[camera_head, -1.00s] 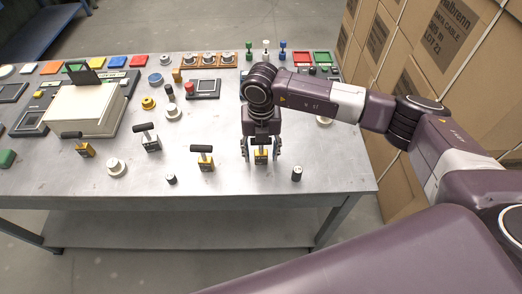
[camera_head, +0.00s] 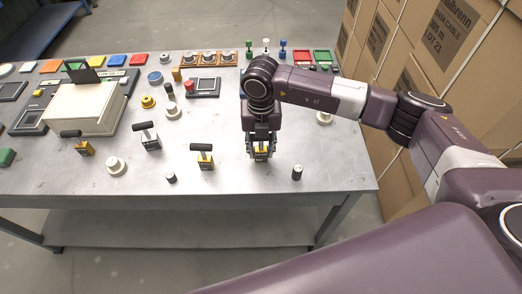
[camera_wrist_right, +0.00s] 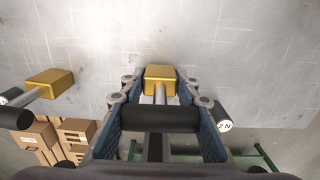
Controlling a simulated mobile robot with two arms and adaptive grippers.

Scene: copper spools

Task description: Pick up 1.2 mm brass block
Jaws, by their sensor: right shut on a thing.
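A brass block (camera_head: 261,153) with a grey stem and black crossbar handle stands near the front of the metal table; no size marking on it can be read. My right gripper (camera_head: 260,148) points down over it and is shut on it. In the right wrist view the brass block (camera_wrist_right: 160,73) shows between the fingertips, with its black handle (camera_wrist_right: 160,118) between the blue finger pads. A similar brass-coloured block (camera_head: 206,164) stands to the left, and it also shows in the right wrist view (camera_wrist_right: 48,84). My left gripper is not in view.
A small dark cylinder (camera_head: 297,173) stands close to the right, marked "2 N" in the wrist view (camera_wrist_right: 224,118). Another brass-coloured block (camera_head: 84,149) and a grey block (camera_head: 150,142) stand further left. Cartons (camera_head: 420,60) are stacked beyond the table's right edge.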

